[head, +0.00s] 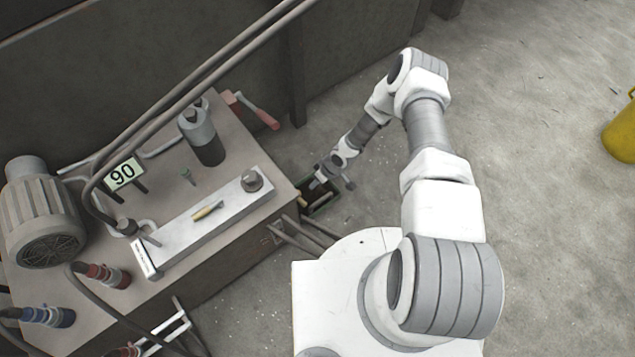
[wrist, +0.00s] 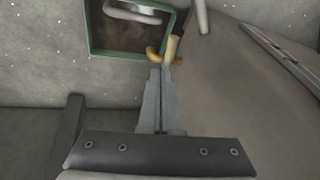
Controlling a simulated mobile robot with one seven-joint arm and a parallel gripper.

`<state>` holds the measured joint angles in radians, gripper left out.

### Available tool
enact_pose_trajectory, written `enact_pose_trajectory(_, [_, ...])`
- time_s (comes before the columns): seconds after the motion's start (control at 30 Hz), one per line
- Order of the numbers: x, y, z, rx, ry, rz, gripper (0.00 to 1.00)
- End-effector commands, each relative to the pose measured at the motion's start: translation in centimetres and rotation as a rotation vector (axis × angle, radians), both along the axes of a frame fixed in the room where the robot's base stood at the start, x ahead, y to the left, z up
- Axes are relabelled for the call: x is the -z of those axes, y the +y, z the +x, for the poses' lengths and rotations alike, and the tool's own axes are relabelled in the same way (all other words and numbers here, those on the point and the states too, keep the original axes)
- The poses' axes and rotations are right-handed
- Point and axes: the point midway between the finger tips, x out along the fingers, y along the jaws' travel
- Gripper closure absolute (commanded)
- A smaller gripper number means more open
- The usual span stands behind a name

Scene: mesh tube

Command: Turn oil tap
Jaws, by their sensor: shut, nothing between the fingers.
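A small brass-yellow tap (wrist: 171,48) with a tan handle and a curved spout shows in the wrist view, just ahead of my fingertips. It sits at the edge of the grey machine side, beside a green-rimmed tray (wrist: 92,48). My gripper (wrist: 162,72) is shut and empty, its tips very close to the tap; I cannot tell whether they touch. In the head view my gripper (head: 316,182) is low at the right end of the machine, over the green tray (head: 328,207).
The machine bench (head: 225,150) carries a motor (head: 42,212), a grey cylinder (head: 202,135) and a silver block (head: 215,222). A red-handled lever (head: 262,112) sticks out at its back right. Pipes (head: 295,232) project near my base. Floor at right is clear up to a yellow container (head: 622,135).

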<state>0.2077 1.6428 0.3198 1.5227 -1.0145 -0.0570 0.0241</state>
Motion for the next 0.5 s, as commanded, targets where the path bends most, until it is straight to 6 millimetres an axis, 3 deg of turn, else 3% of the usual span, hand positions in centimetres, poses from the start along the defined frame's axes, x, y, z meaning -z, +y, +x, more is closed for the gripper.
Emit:
enact_pose_trajectory(0.03, [1.8,0.5,0.0,0.000,0.002,0.000,1.00])
enact_pose_trajectory(0.2, [5.0,1.7,0.4,0.001,0.001,0.001,1.00])
enact_pose_trajectory(0.5, [7.5,3.1,-0.9,-0.002,-0.001,-0.002,1.00])
